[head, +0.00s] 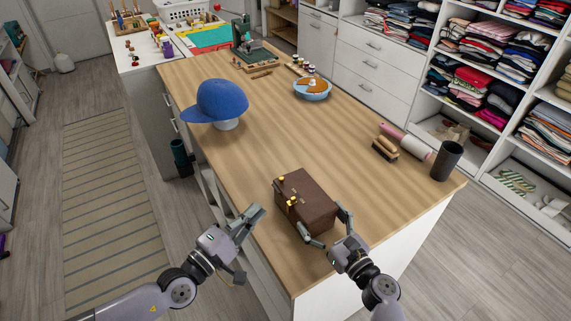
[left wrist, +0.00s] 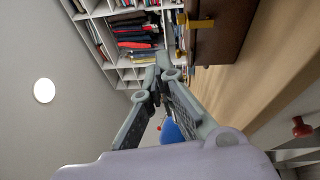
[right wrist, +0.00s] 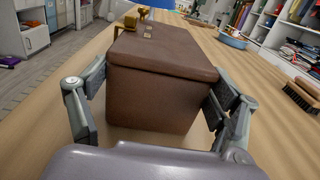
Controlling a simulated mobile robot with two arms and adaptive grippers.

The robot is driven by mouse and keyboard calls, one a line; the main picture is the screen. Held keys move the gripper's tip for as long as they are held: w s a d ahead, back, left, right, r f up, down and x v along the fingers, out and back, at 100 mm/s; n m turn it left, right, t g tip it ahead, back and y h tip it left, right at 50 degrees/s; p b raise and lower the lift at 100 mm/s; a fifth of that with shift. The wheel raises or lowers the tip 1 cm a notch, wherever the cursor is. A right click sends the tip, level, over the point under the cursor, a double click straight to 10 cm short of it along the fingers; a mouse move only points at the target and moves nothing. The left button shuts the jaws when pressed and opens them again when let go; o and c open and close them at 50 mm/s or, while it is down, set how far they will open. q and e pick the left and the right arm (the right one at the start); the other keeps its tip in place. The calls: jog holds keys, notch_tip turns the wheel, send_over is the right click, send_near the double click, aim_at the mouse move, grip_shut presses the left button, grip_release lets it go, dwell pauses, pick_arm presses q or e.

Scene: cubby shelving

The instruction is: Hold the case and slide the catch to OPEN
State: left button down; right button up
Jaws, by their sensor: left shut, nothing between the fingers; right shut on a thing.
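The brown case (head: 308,198) sits with its lid down near the front edge of the wooden table. Brass fittings (head: 292,202) show on its left side in the head view, and one brass catch (left wrist: 197,22) shows close up in the left wrist view. Its setting cannot be read. My right gripper (head: 328,226) is shut on the case, with one finger on each side of its near end, as the right wrist view (right wrist: 158,108) also shows. My left gripper (head: 254,215) is shut and empty, left of the case and apart from it. Its fingertips meet in the left wrist view (left wrist: 160,72).
A blue cap (head: 222,100) on a stand and a blue bowl (head: 312,92) are farther back. The table around the case is clear.

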pick_arm(q)
jog(key=w+r+n+t+y, duration=0.25)
jog(key=r+n, duration=0.25)
jog(key=n, duration=0.3)
jog(key=w+r+n+t+y, duration=0.2)
jog(key=r+n+t+y, duration=0.25)
jog(key=n, duration=0.35)
jog(key=n+g+y, duration=0.3)
jog(key=n+g, duration=1.2)
jog(key=n, duration=1.9)
send_near(312, 215)
jog(key=x, duration=0.6)
jog(key=shift+w, duration=0.15)
jog(key=shift+w+a+r, duration=0.1)
jog(key=shift+w+a, duration=0.65)
jog(key=shift+w, duration=0.3)
jog(key=shift+w+a, duration=0.4)
jog(key=shift+w, duration=0.15)
jog(key=shift+w, duration=0.1)
